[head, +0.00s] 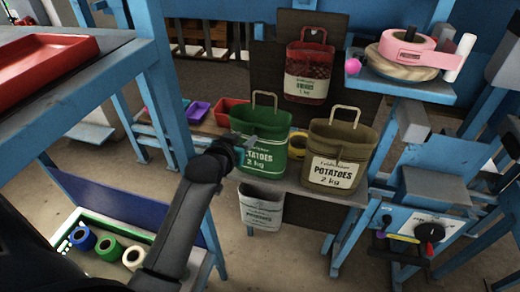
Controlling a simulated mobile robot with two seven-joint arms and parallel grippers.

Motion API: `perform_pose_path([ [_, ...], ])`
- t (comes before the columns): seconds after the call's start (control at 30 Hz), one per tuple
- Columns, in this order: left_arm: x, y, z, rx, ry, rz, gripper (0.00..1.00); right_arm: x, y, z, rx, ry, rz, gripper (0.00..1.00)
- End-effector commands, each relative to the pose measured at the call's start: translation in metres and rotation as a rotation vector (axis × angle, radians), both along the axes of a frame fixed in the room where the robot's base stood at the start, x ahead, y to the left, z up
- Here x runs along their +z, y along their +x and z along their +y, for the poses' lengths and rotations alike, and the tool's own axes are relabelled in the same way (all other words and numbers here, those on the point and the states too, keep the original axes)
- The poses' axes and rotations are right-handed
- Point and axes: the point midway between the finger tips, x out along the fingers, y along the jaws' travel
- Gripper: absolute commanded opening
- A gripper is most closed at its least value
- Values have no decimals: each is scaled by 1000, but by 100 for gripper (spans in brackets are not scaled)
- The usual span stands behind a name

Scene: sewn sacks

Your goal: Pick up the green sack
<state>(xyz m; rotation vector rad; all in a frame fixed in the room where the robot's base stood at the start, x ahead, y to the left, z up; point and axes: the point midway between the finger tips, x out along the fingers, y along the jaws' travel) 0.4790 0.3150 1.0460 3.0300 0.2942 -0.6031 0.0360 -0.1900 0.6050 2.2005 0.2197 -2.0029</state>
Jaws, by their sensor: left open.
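The green sack (272,158) stands upright on a grey shelf in the middle of the head view, its pale loop handle up. Its label reads potatoes, 2 kg. My left gripper (250,142) is open and in front of the sack's left side, overlapping it and hiding part of the label. I cannot tell whether it touches the sack. The handle is not between the fingers. My right gripper is not in view.
A brown potato sack (337,147) stands close right of the green one. A red sack (309,70) hangs behind and above; a whitish sack (261,207) is below the shelf (300,185). A blue-framed table with a red tray (45,68) is at left.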

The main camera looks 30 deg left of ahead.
Motion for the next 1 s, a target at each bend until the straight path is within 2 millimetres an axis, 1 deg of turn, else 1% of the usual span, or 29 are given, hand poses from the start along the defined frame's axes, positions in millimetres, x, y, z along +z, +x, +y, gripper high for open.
perform_pose_path([
  [0.13, -6, 10, 1, 0, 0, 0, 42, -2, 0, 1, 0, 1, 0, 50],
  [0.3, -18, 29, 2, -1, -1, 0, 42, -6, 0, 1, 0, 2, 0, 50],
  [0.43, -22, 40, 4, 0, 0, -1, 42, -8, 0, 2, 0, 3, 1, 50],
  [0.57, -24, 45, 6, 0, 1, -1, 42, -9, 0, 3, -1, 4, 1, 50],
  [0.8, -24, 45, 6, 0, 1, 0, 42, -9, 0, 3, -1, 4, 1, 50],
  [1.0, -24, 45, 6, 0, 1, 0, 20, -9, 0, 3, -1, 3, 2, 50],
])
